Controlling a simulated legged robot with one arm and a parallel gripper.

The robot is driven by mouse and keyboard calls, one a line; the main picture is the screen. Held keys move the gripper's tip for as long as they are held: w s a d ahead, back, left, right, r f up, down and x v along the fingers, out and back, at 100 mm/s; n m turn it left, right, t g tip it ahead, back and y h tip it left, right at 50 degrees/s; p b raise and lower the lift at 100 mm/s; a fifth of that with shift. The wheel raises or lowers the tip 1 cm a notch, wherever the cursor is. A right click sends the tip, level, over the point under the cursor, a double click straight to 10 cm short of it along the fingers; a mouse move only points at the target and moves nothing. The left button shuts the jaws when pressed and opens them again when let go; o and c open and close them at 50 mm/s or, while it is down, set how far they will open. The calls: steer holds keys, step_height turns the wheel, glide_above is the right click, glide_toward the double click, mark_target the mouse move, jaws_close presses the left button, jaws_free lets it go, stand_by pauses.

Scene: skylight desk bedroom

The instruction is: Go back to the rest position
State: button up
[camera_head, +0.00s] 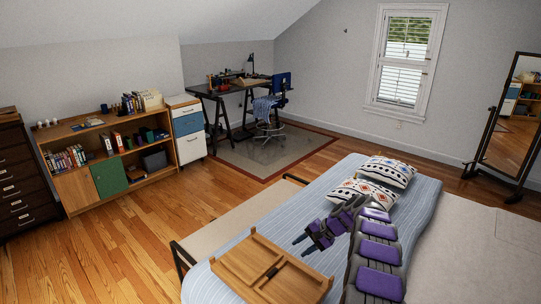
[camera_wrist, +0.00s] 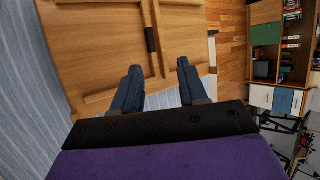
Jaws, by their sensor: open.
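My gripper (camera_head: 305,243) is at the end of my purple and grey arm, over the blue striped bed (camera_head: 315,196). In the wrist view its two dark fingers (camera_wrist: 158,82) are spread apart with nothing between them. A wooden tray (camera_head: 232,262) with raised edges lies on the bed, below and left of my gripper in the head view. A small dark object (camera_head: 271,272) lies on the tray; it also shows in the wrist view (camera_wrist: 152,40). I cannot tell the exact height of my gripper above the bed.
Patterned pillows (camera_head: 385,171) lie at the bed's far end. A bench (camera_head: 236,214) stands along its left side. A low bookcase (camera_head: 106,155), a desk (camera_head: 235,92) with a chair (camera_head: 270,103), and a standing mirror (camera_head: 510,125) stand farther off. The wooden floor (camera_head: 130,245) on the left is clear.

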steer(key=s+a+r+n+g+h+b, duration=0.1)
steer(key=s+a+r+n+b, duration=0.1)
steer(key=s+a+r, duration=0.55)
steer(key=s+a+r+n+g+h+b, duration=0.1)
steer(key=s+a+r+n+g+h, duration=0.1)
steer(key=s+r, duration=0.95)
steer(key=s+d+f+n+h+b, duration=0.1)
steer(key=s+d+f, duration=0.1)
steer(key=s, duration=1)
steer(key=s+d+f+n+h+b, duration=0.1)
steer(key=s+d+f+h, duration=0.1)
steer(key=s, duration=1)
steer(key=s+d+f+n+h+b, duration=0.1)
steer(key=s+d+f+h, duration=0.1)
steer(key=s, duration=1)
steer(key=shift+s+d+f, duration=0.35)
steer(key=shift+d+f, duration=0.1)
steer(key=shift+d, duration=0.5)
steer(key=shift+a+n, duration=0.1)
steer(key=shift+n, duration=0.2)
